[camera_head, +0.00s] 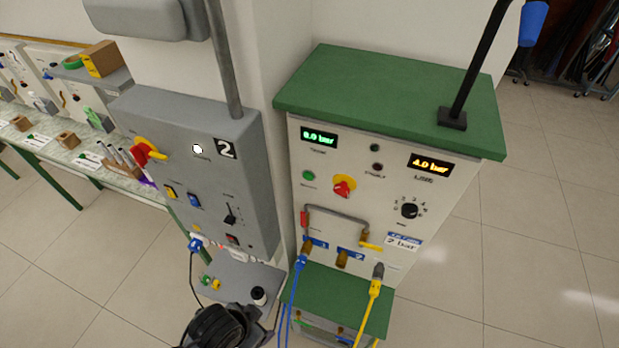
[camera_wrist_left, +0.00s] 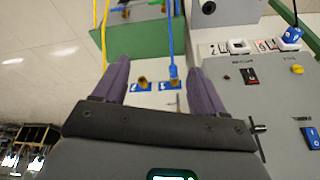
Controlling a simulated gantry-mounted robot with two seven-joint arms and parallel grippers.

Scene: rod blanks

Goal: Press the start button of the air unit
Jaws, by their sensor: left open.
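The air unit (camera_head: 335,240) is a pale cabinet with a green top, right of centre in the head view. A green round button (camera_head: 308,175) sits at the left of its front, below a green display (camera_head: 319,138) reading 0.0 bar; the button's label is too small to read. A red-and-yellow knob (camera_head: 344,186) is to its right. My left gripper (camera_wrist_left: 160,68) is open and empty in the left wrist view. The unit's hose ports (camera_wrist_left: 143,83) show between its fingers, at a distance I cannot tell. The green button is hidden there. My right gripper is in neither view.
A blue hose (camera_head: 297,275) and a yellow hose (camera_head: 373,300) hang from the unit's ports. A black dial (camera_head: 409,211) and an orange 4.0 bar display (camera_head: 429,164) are at the right. A grey control box (camera_head: 245,165) marked 2 stands close on the left.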

